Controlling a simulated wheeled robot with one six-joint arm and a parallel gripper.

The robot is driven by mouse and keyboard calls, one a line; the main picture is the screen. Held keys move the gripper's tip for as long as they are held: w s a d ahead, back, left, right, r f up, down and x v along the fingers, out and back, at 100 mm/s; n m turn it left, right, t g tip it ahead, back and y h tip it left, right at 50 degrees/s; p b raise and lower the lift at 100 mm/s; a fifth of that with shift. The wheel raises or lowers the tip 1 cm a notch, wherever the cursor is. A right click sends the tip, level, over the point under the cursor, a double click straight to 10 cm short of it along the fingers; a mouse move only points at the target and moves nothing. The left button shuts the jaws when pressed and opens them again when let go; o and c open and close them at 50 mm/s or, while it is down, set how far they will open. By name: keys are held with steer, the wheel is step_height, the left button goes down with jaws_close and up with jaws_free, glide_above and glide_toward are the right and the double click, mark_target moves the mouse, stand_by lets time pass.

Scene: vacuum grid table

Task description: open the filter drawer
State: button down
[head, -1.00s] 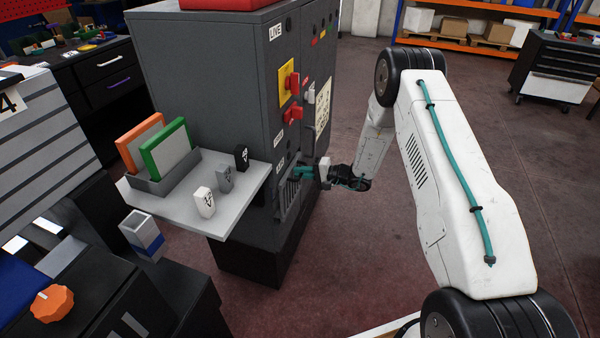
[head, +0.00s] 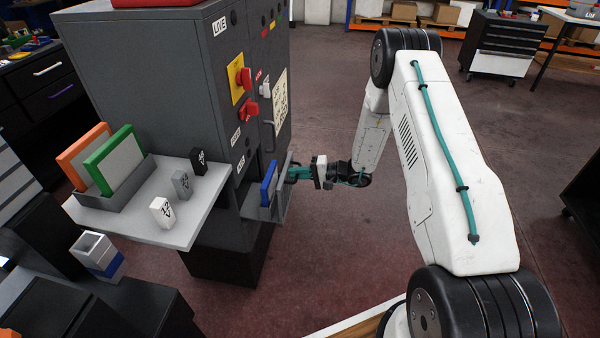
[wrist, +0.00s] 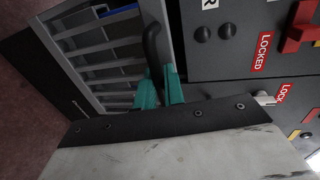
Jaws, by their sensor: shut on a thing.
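The filter drawer (head: 282,190) stands pulled out from the lower front of the dark grey cabinet (head: 165,105). A blue-framed filter (head: 268,184) shows inside it. A bit of the blue frame (wrist: 120,10) shows at the top. My gripper (head: 292,173) is at the drawer's front. Its teal fingers (wrist: 160,85) are shut on the handle in the wrist view.
Red switches (head: 246,92) are on the cabinet front above the drawer. The floor right of the drawer is clear.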

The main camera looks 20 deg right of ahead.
steer(key=c, duration=1.6)
jaws_free()
steer(key=v, duration=0.7)
steer(key=shift+s+d+r, duration=0.1)
steer(key=shift+s+d, duration=0.1)
steer(key=shift+d, duration=0.1)
